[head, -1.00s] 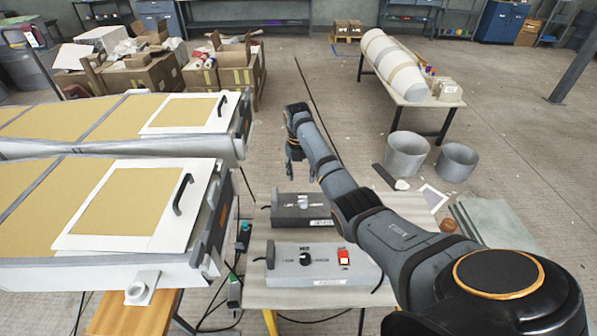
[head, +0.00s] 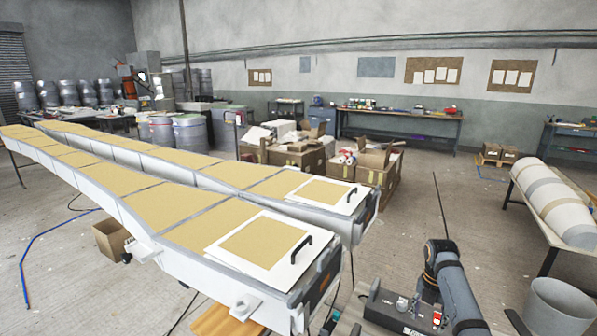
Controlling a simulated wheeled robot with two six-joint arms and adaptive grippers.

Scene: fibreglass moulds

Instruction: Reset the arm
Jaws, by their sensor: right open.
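My right arm (head: 458,295) comes in at the bottom right of the head view and rises to a bent wrist. My right gripper (head: 428,292) hangs down below the wrist, small and partly dark against the arm. It is open, and I see nothing between its fingers. It is beside and above a dark grey control box (head: 392,312) at the bottom edge. My left arm and gripper are not in view.
Two long moulds with tan panels stand at left; the near one (head: 165,205) ends in a white plate with a black handle (head: 301,249). Cardboard boxes (head: 300,160) stand behind. A table with a white cylinder (head: 550,205) and a grey bucket (head: 560,312) are at right. Open floor lies between.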

